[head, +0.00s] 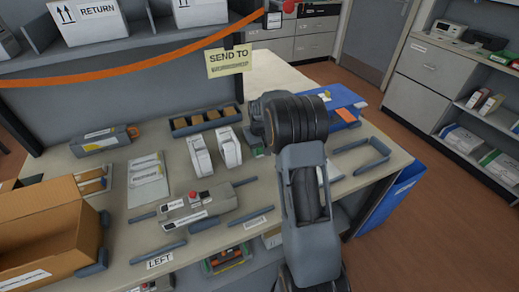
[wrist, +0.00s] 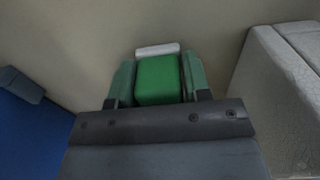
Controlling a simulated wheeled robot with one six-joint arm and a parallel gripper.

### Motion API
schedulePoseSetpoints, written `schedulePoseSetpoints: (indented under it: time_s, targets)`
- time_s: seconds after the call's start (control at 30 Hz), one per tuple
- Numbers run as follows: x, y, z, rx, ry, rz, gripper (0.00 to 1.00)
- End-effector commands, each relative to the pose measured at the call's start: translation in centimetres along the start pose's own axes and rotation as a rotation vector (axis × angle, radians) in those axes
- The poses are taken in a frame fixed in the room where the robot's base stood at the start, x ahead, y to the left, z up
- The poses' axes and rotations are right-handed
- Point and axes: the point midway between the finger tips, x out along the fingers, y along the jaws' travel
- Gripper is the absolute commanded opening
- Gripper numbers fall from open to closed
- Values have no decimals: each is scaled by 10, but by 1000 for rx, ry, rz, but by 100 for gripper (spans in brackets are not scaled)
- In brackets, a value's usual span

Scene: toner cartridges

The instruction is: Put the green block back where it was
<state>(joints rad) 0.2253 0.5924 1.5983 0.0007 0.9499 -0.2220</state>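The green block (wrist: 158,85) shows in the wrist view between the two fingers of my gripper (wrist: 159,64). Both fingers lie against its sides, so my gripper looks shut on it. A pale piece (wrist: 157,49) shows just beyond the block's far end. Whether the block rests on the table or hangs just above it is not clear. In the head view my arm hides the block and most of the gripper, over the right part of the table (head: 259,232).
Two white upright cartridges (head: 200,157) stand left of my arm; a white body (wrist: 285,90) is close at right in the wrist view. A blue thing (wrist: 30,130) is at left there. A control box with a red button (head: 197,205) and a cardboard box (head: 45,235) are farther left.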

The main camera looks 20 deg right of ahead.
Motion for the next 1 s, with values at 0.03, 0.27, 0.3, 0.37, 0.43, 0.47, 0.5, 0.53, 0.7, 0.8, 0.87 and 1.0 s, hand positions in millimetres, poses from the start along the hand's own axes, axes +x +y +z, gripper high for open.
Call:
schedulePoseSetpoints:
  time_s: [0.03, 0.27, 0.3, 0.37, 0.43, 0.47, 0.5, 0.53, 0.7, 0.8, 0.87, 1.0]
  targets:
    - [0, 0, 0, 0, 0, 0, 48]
    - [0, 0, 0, 0, 0, 0, 70]
    - [0, 0, 0, 0, 0, 0, 70]
    - [0, 0, 0, 0, 0, 0, 70]
    - [0, 0, 0, 0, 0, 0, 70]
    - [0, 0, 0, 0, 0, 0, 70]
    - [-1, 0, 0, 0, 0, 0, 70]
    - [-3, 0, 0, 0, 0, 0, 70]
    - [-21, 0, -1, 0, 3, 1, 70]
    - [-40, 0, -1, 0, 5, 1, 70]
    - [-52, 0, -1, 0, 4, 1, 70]
    - [-79, 0, -1, 0, 3, 1, 70]
